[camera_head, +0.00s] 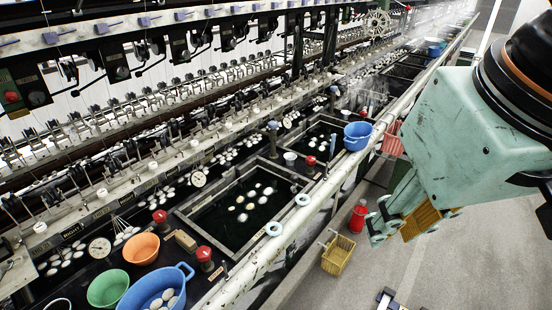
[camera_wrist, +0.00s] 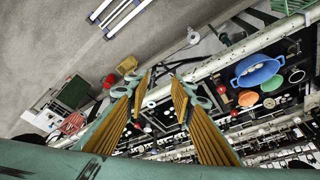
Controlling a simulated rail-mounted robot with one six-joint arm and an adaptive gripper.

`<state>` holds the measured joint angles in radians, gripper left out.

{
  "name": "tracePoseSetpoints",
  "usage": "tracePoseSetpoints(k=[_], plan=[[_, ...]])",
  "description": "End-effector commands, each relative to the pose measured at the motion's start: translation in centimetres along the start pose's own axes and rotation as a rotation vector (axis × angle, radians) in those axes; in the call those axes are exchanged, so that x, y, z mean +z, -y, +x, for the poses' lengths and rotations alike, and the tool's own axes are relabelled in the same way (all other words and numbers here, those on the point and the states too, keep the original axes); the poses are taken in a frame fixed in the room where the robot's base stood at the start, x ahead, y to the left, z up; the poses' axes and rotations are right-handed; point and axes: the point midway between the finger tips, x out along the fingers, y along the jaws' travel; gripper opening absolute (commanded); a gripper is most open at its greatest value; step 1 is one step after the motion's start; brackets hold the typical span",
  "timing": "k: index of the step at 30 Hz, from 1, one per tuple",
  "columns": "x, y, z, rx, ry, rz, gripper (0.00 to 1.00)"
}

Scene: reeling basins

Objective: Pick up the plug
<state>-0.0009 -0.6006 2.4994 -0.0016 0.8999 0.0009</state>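I cannot tell for sure which thing is the plug. My gripper (camera_head: 400,222) hangs at the right in the head view, over the floor side of the rail and apart from the basins. In the wrist view my gripper (camera_wrist: 164,77) shows its two yellow-padded fingers spread, with nothing between them. The basins lie beyond the fingers there, small and partly hidden.
A blue tub (camera_head: 160,290), an orange bowl (camera_head: 142,248) and a green bowl (camera_head: 107,288) crowd the near left. A blue bucket (camera_head: 357,135) stands at the long pale rail (camera_head: 290,228). A yellow basket (camera_head: 338,256) and red container (camera_head: 358,217) are beside the rail; grey floor (camera_head: 450,270) is mostly clear.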

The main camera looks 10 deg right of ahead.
Motion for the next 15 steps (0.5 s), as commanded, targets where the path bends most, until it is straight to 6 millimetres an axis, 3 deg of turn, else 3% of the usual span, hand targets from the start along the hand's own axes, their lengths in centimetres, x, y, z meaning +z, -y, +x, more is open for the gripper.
tracePoseSetpoints(k=[15], plan=[[-1.1, 0.0, 0.0, 0.0, 0.005, 0.0, 0.23]])
